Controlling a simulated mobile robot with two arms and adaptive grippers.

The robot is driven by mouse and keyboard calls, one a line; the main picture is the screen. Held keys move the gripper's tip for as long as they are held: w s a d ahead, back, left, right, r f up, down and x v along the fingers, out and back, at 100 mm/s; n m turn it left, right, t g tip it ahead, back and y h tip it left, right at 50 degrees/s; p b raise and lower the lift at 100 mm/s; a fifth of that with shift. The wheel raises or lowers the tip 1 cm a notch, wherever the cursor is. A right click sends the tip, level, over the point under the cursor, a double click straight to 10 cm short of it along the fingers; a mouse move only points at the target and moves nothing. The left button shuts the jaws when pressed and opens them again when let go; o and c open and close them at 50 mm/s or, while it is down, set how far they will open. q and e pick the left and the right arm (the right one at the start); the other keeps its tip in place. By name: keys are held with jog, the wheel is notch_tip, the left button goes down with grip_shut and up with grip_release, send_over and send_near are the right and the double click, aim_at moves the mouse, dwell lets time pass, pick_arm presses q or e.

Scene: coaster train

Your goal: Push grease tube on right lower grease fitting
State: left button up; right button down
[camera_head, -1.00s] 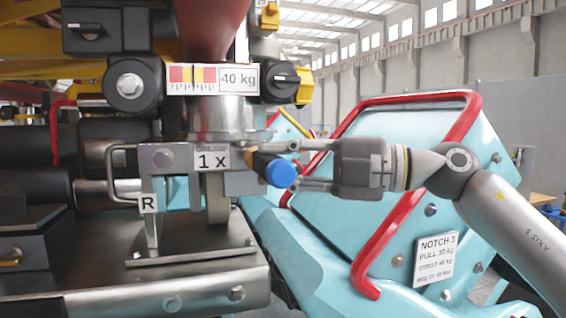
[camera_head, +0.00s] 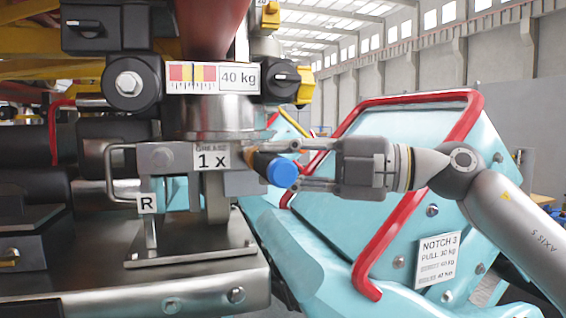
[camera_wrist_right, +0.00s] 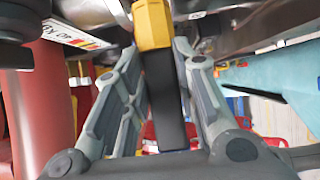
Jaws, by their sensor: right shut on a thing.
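A grease tube with a round blue end (camera_head: 282,173) and a brownish-yellow end sits beside the grey metal block (camera_head: 240,183) under the "1 x" label (camera_head: 212,160). My right gripper (camera_head: 293,167) comes in from the right and is shut on the tube. In the right wrist view, the tube's dark body (camera_wrist_right: 168,100) lies between the two fingers, and its yellow end (camera_wrist_right: 152,25) points to the upper edge, close to metal parts. The right lower grease fitting cannot be made out; whether the tube touches it cannot be told. My left gripper is not in view.
A turquoise train car (camera_head: 345,150) with red rails (camera_head: 400,215) stands close behind and below my right arm. A metal base plate (camera_head: 190,245) lies under the block. A "40 kg" scale (camera_head: 212,79) and black knobs are above. A bent handle (camera_head: 115,175) is left.

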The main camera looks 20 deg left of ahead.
aim_at(295, 169)
jog(key=shift+s+d+b, duration=0.7)
jog(key=shift+s+b, duration=0.15)
jog(key=shift+s, duration=0.15)
jog(key=shift+s+d+b, duration=0.7)
jog(key=shift+s+b, duration=0.15)
jog(key=shift+s, duration=0.15)
jog(key=shift+s+d+r+b, duration=0.1)
jog(key=shift+s+d+b, duration=0.5)
jog(key=shift+s, duration=0.35)
